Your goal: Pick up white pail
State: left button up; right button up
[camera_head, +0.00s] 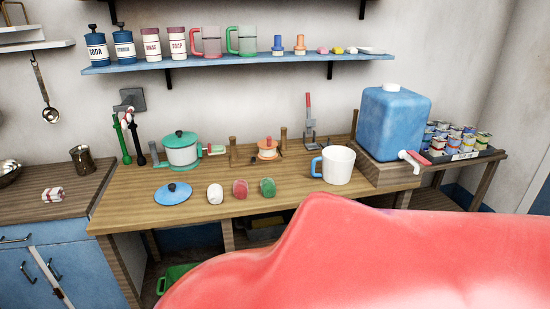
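A white cup-shaped vessel (339,166) with a blue side handle stands upright on the wooden counter, right of centre. It is the only clear match for a white pail in view, though it looks more like a mug. Its handle is on its left side and its open top faces up. Neither of my grippers can be made out. A large red shape very close to the camera covers the lower right and hides the floor and the counter's front there.
A blue water container (392,122) with a white tap stands on a wooden block right of the vessel. A green-lidded pot (181,155), a blue lid (173,193) and small coloured pieces lie to the left. A blue shelf (225,63) hangs above.

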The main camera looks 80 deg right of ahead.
aim_at(338, 162)
jog(key=z, duration=2.4)
